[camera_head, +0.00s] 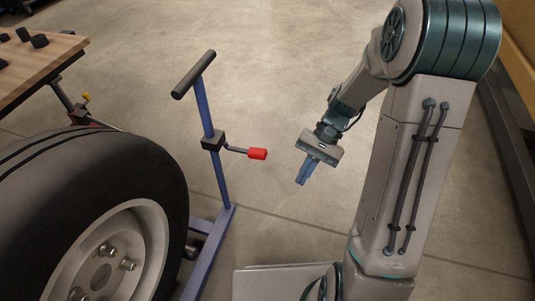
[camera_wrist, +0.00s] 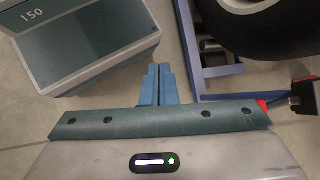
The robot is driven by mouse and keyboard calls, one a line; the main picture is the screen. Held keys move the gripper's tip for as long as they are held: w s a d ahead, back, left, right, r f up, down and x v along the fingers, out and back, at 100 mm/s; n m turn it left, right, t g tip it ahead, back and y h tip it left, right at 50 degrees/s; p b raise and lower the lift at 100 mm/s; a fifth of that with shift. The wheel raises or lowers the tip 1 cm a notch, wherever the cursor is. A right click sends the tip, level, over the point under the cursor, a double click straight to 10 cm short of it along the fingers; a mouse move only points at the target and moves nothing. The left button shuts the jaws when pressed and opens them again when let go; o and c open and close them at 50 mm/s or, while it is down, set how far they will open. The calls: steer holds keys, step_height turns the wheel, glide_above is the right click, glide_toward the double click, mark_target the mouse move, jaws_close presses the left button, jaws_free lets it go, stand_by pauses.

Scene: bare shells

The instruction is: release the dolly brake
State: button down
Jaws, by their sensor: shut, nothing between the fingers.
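The dolly is a blue frame with an upright post (camera_head: 206,110) topped by a black crossbar handle (camera_head: 194,74). A brake lever with a red grip (camera_head: 258,154) sticks out to the right from a black block (camera_head: 213,141) on the post. My gripper (camera_head: 300,182) is shut and empty, to the right of the red grip and apart from it, pointing down. In the wrist view my shut fingers (camera_wrist: 158,68) show over the floor. There the dolly frame (camera_wrist: 194,60) lies to their right, and part of the red grip (camera_wrist: 263,105) shows at the right.
A large wheel with a black tire (camera_head: 150,170) stands left of the post. A wooden-topped table (camera_head: 40,62) with small black items is at the upper left. A yellow structure (camera_head: 515,45) runs along the right edge. Floor between post and gripper is clear.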

steer(key=w+f+m+t+y+p, duration=0.3)
steer(key=f+m+t+y+p, duration=0.1)
steer(key=f+m+t+y, duration=0.3)
steer(key=w+f+m+t+y+p, duration=0.4)
steer(key=f+m+t+y, duration=0.3)
steer(key=f+m+y, duration=0.3)
steer(key=shift+a+f+m+t+p, duration=0.3)
steer(key=shift+f+m+p, duration=0.1)
steer(key=shift+f, duration=0.25)
steer(key=w+a+r, duration=0.3)
steer(key=a+r, duration=0.5)
steer(key=r, duration=0.1)
steer(key=shift+a+r, duration=0.15)
steer(key=shift+r, duration=0.2)
steer(key=shift+p, duration=0.35)
